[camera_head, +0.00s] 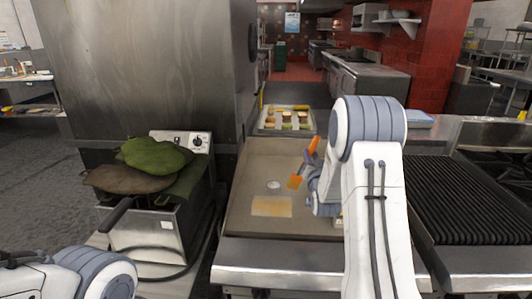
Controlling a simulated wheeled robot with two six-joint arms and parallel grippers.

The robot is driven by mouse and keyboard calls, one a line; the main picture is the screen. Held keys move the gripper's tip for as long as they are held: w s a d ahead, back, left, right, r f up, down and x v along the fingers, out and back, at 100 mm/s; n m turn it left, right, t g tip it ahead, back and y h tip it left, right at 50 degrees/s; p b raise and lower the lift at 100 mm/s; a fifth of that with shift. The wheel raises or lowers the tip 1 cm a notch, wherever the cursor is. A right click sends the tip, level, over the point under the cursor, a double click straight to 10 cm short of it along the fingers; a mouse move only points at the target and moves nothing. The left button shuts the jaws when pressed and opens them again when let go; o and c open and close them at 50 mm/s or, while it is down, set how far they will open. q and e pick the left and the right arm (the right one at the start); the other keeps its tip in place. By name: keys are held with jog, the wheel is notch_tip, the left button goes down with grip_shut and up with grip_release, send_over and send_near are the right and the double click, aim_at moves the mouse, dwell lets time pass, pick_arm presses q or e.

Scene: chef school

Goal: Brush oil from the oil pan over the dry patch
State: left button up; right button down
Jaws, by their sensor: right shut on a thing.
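An orange brush (295,181) is tilted above the steel griddle (245,165), with its orange handle end up and its head down to the left. My right gripper (311,172) is shut on the brush; my forearm partly hides it. A pale tan rectangular patch (271,206) lies on the griddle, in front of and left of the brush head. A small round pale thing (273,184) is behind the patch; I cannot tell whether it is the oil pan. My left arm shows at the lower left, its gripper out of view.
A tray of food pieces (287,120) is at the griddle's back. A fryer (150,235) with green and brown cloth-like pieces (155,158) on top stands left. A ribbed grill (450,200) is right. The griddle's left and front are clear.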

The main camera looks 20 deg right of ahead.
jog(key=shift+r+p, duration=0.6)
jog(key=shift+r, duration=0.85)
